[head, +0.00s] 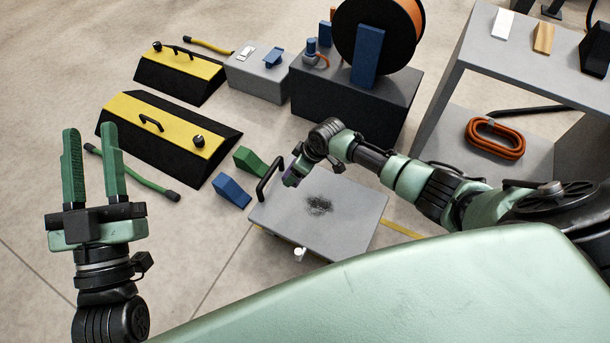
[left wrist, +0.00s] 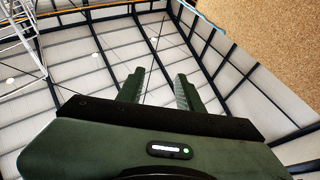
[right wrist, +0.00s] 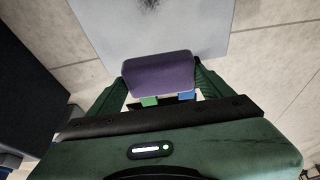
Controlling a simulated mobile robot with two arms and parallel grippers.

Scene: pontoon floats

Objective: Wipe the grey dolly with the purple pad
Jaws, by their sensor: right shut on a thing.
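The grey dolly (head: 345,223) stands on the floor in front of me, with a black handle (head: 269,180) on its left side. A dark speckled smudge (head: 318,205) lies near the middle of its top; it also shows at the top of the right wrist view (right wrist: 150,4). My right gripper (head: 290,180) is at the dolly's far left edge, near the handle. It is shut on the purple pad (right wrist: 160,75). I cannot tell whether the pad touches the dolly. My left gripper (head: 92,165) is open and empty, pointing up at the far left.
A blue wedge (head: 232,192) and a green wedge (head: 250,161) lie left of the dolly. Black-and-yellow ramps (head: 165,135) lie further left. A dark box (head: 345,100) with an orange reel (head: 385,35) stands behind. A grey shelf (head: 470,60) stands at the right.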

